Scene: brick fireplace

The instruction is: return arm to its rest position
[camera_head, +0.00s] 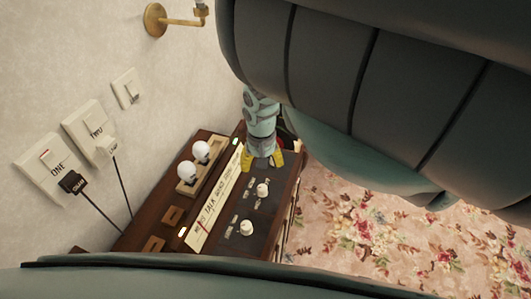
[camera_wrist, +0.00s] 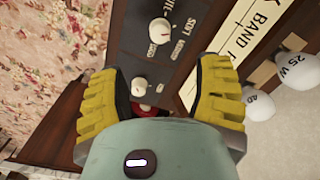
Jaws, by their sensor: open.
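My gripper (camera_head: 262,160) has yellow fingers and hangs over the far end of a wooden console in the head view. In the wrist view my gripper (camera_wrist: 160,102) has its two yellow fingers spread wide apart, with nothing held between them. A white knob (camera_wrist: 141,87) on the dark panel shows between the fingers, below them. The large dark padded arm part at the upper right of the head view is mine and hides much behind it.
The wooden console (camera_head: 172,216) carries white knobs (camera_head: 247,228), a lettered strip (camera_head: 212,207) and two bulbs (camera_head: 188,172). Wall sockets (camera_head: 50,171) with plugs and cords are at left. A brass fixture (camera_head: 156,19) is above. Floral carpet (camera_head: 350,225) lies clear at right.

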